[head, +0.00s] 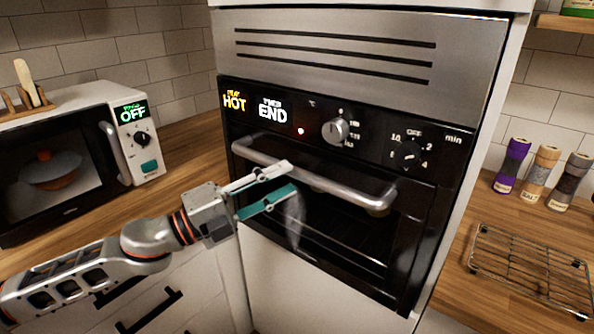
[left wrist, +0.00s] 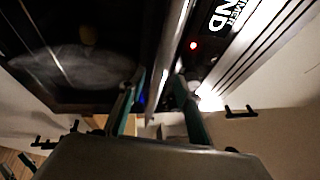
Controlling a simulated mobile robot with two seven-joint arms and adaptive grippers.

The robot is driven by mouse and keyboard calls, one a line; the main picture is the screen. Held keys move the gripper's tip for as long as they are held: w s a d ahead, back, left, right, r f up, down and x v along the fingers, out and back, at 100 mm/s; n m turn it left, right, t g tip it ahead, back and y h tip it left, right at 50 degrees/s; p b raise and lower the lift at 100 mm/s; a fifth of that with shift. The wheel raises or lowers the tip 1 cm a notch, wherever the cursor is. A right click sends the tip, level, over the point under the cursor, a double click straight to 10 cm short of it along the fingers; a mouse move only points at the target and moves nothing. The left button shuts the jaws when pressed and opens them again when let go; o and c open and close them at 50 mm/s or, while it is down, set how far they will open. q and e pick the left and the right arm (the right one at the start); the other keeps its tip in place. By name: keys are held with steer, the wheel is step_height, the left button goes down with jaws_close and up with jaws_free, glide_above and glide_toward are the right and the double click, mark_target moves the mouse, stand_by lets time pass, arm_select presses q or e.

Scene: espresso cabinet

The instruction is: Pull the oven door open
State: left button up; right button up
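The built-in oven's black door (head: 330,235) looks shut, with a dark glass pane. Its silver bar handle (head: 345,189) runs across the top of the door. My left gripper (head: 292,179) is in front of the left-middle part of the handle, with its fingers apart, one above the other. In the left wrist view, the handle (left wrist: 172,45) runs between the two fingers (left wrist: 157,88). I cannot tell whether either finger touches the bar. The fingers hide part of the handle in the head view. My right gripper is not in view.
The control panel has knobs (head: 335,130), a red light and displays reading HOT and END. A microwave (head: 145,130) reading OFF stands on the left counter. On the right counter are a wire rack (head: 530,270) and several shakers (head: 541,170). White cabinet fronts lie below.

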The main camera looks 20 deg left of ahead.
mark_target(293, 177)
arm_select(q)
steer(key=x, duration=0.3)
steer(key=shift+r+p, duration=0.15)
steer(key=shift+p, duration=0.25)
steer(key=shift+w+d, duration=0.4)
jaws_close()
